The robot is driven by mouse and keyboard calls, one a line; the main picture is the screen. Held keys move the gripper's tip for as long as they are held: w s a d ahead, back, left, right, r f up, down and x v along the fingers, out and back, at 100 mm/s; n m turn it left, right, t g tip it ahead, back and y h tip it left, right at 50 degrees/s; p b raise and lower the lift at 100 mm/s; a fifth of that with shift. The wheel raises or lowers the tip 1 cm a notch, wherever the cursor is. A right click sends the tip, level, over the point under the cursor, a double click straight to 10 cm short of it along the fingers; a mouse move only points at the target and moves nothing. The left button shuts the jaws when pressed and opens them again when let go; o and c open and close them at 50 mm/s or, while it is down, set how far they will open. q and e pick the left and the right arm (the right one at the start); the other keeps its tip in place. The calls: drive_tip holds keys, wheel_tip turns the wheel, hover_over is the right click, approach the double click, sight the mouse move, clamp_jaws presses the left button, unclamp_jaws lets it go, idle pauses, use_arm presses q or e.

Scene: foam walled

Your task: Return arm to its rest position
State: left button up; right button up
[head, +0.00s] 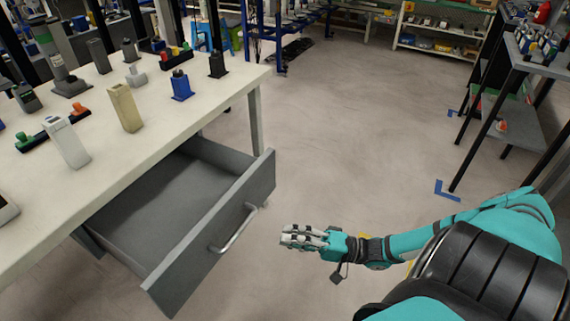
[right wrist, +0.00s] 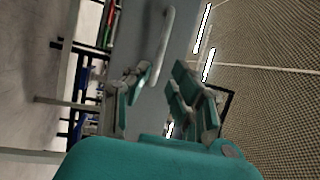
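My right gripper (head: 302,237) reaches in from the right in the head view, over the floor beside the open drawer. It stands to the right of the drawer's metal handle (head: 234,229) and looks apart from it. In the right wrist view the fingers of this gripper (right wrist: 157,82) are spread with nothing between them, and the handle (right wrist: 162,46) shows beyond. The grey drawer (head: 165,195) is pulled out from under the table and looks empty inside. My left gripper is in neither view.
The pale table (head: 150,135) on the left carries several small devices, such as a blue one (head: 180,88) and a beige one (head: 125,108). Dark shelving (head: 500,110) stands at the right, a rack (head: 445,35) at the back. The middle floor (head: 360,110) is clear.

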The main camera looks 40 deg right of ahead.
drive_tip(key=shift+f, duration=0.1)
idle(0.3)
drive_tip(key=w+a+f+n+g+h, duration=0.1)
drive_tip(key=a+f+n+h, duration=0.15)
drive_tip(key=f, duration=0.55)
drive_tip(key=w+a+f+n+g+h, duration=0.15)
drive_tip(key=a+f+h, duration=0.25)
drive_tip(key=f, duration=0.4)
drive_tip(key=s+a+f+n+g+h, duration=0.1)
drive_tip(key=s+f+n+g+h, duration=0.15)
drive_tip(key=f, duration=0.35)
drive_tip(key=s+a+f+n+g+h, duration=0.1)
drive_tip(key=s+f+n+g+h, duration=0.2)
drive_tip(key=f, duration=0.4)
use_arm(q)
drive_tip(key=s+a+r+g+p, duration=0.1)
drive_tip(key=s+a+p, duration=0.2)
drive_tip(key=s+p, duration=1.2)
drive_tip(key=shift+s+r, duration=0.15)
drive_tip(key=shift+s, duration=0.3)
use_arm(e)
drive_tip(key=s+f+g, duration=0.1)
drive_tip(key=s+g, duration=0.1)
drive_tip(key=s, duration=1.1)
drive_tip(key=s+d+f+n+g+h, duration=0.1)
drive_tip(key=s+f+g, duration=0.1)
drive_tip(key=s, duration=1.1)
drive_tip(key=shift+s+d+g+h, duration=0.2)
drive_tip(key=shift+g+h, duration=0.1)
drive_tip(key=shift+g, duration=0.5)
